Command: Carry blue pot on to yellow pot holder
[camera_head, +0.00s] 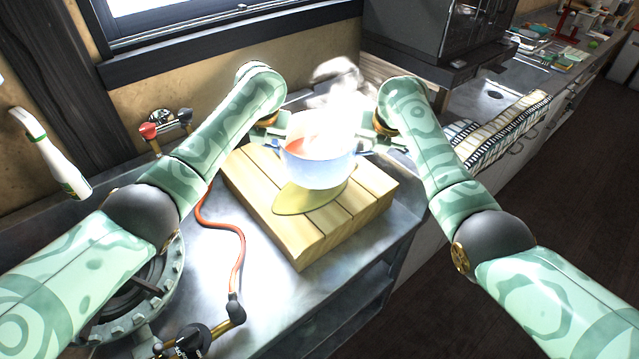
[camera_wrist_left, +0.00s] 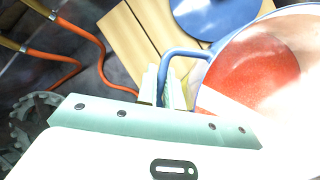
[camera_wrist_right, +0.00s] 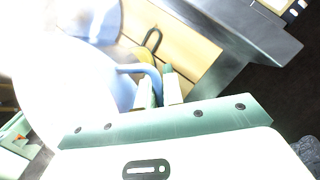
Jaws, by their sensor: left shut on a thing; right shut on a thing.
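The blue pot (camera_head: 320,173) holds red-orange food and gives off bright steam. It is upright over the yellow pot holder (camera_head: 292,201), which lies on a wooden board; a gap between pot and holder cannot be made out. The holder's front part shows below the pot, the rest is hidden. My left gripper (camera_head: 280,146) is shut on the pot's left handle, a blue loop in the left wrist view (camera_wrist_left: 178,55). My right gripper (camera_head: 368,149) is shut on the opposite handle, seen in the right wrist view (camera_wrist_right: 150,75). Glare whitens the pot there.
The wooden board (camera_head: 345,215) sits on a metal counter. A red hose (camera_head: 240,245) and a burner (camera_head: 130,290) are to the left. A striped cloth (camera_head: 505,130) lies at right.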

